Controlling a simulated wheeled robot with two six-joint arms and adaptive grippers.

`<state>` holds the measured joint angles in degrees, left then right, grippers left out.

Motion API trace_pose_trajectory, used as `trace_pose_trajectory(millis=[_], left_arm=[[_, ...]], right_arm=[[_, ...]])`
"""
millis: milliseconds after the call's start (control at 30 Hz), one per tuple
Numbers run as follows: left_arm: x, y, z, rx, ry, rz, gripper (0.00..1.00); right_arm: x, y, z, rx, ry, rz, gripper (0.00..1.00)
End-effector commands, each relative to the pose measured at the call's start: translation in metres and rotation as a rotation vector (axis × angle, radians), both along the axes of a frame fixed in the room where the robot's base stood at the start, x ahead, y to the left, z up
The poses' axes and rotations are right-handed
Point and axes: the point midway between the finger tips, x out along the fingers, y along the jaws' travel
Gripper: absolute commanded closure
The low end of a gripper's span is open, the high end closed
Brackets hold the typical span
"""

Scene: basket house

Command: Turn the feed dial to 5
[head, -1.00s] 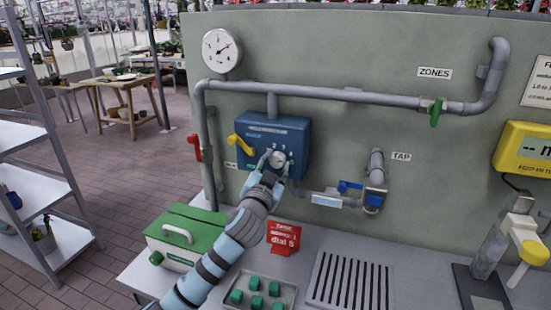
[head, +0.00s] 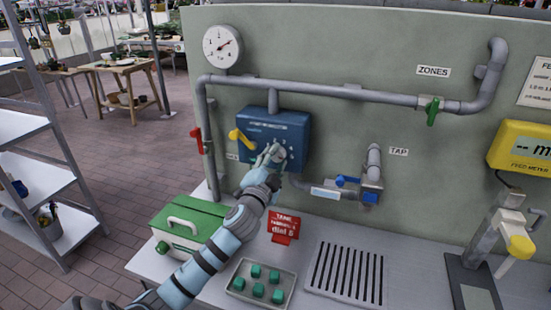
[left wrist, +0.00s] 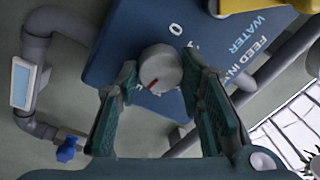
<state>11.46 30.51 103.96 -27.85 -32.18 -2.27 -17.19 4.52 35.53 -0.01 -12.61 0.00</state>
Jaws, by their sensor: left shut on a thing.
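The feed dial (left wrist: 160,64) is a round grey knob with a red pointer mark, on the front of the blue feed injector box (head: 262,130). In the left wrist view the box appears turned over and the dial's numbers are mostly hidden, so I cannot read its setting. My left gripper (head: 272,153) is at the dial, its two fingers on either side of the knob and shut on it. In the head view the fingers cover most of the dial. A red sign (head: 284,225) on the bench mentions dial 5. My right gripper is not in view.
A yellow lever (head: 240,138) is left of the dial, and a red lever (head: 197,139) is on the pipe. A blue tap handle (head: 347,181) is to the right.

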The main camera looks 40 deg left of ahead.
Motion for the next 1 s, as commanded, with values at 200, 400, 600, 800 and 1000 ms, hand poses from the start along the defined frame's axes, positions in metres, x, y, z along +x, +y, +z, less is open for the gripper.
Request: trace_pose_trajectory(millis=[200,400,600,800,1000], left_arm=[[0.000,0.000,-0.001,0.003,0.003,0.001,0.93],[0.000,0.000,-0.001,0.003,0.003,0.001,0.56],[0.000,0.000,0.000,0.003,0.001,0.000,0.45],[-0.002,-0.001,-0.001,0.004,0.001,0.000,0.45],[-0.037,-0.013,-0.006,0.006,0.005,-0.001,0.45]], right_arm=[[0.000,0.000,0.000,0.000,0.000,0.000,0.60],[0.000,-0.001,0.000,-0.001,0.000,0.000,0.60],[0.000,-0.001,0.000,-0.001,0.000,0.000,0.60],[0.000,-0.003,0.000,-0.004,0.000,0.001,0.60],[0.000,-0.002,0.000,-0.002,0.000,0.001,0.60]])
